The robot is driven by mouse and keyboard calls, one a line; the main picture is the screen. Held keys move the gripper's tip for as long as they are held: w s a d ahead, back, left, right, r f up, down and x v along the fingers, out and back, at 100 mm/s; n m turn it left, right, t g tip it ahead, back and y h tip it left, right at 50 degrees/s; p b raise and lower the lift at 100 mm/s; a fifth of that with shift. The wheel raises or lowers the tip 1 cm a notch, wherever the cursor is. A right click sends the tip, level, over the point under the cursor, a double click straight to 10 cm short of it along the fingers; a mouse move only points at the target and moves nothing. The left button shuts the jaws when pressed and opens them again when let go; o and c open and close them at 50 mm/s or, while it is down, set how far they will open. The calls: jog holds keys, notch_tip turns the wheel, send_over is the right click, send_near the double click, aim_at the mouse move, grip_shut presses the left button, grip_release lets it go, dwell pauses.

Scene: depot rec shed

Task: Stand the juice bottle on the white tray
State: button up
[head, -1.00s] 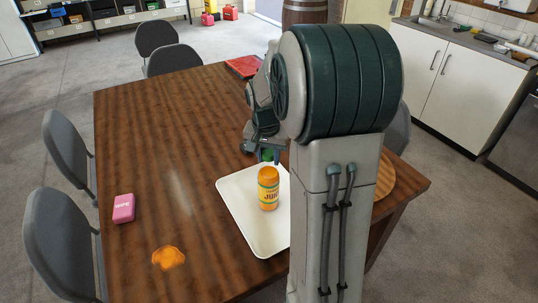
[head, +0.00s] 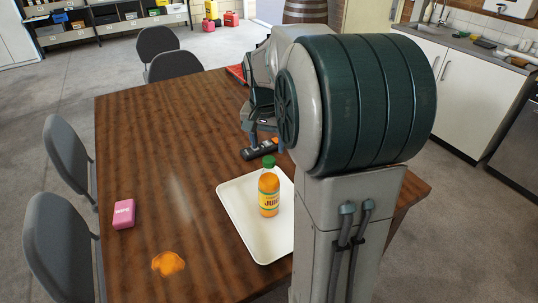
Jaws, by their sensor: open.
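The juice bottle (head: 268,193), orange with a yellow label and a green cap, stands upright on the white tray (head: 237,208). The tray lies on the wooden table, its right side hidden behind my arm. My gripper (head: 262,136) is beyond the bottle, apart from it and partly hidden by my arm. It is open, with nothing seen between its fingers.
A pink box (head: 124,214) and an orange spill (head: 168,263) are on the table's left. A red item (head: 236,72) lies at the far edge. Grey chairs (head: 62,243) line the left side.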

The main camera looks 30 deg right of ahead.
jog(key=s+a+f+n, duration=0.1)
jog(key=s+a+n, duration=0.3)
jog(key=s, duration=0.5)
jog(key=s+a+f+n+t+y, duration=0.1)
jog(key=s+a+n, duration=0.3)
jog(key=s+a, duration=0.5)
jog(key=shift+f, duration=0.3)
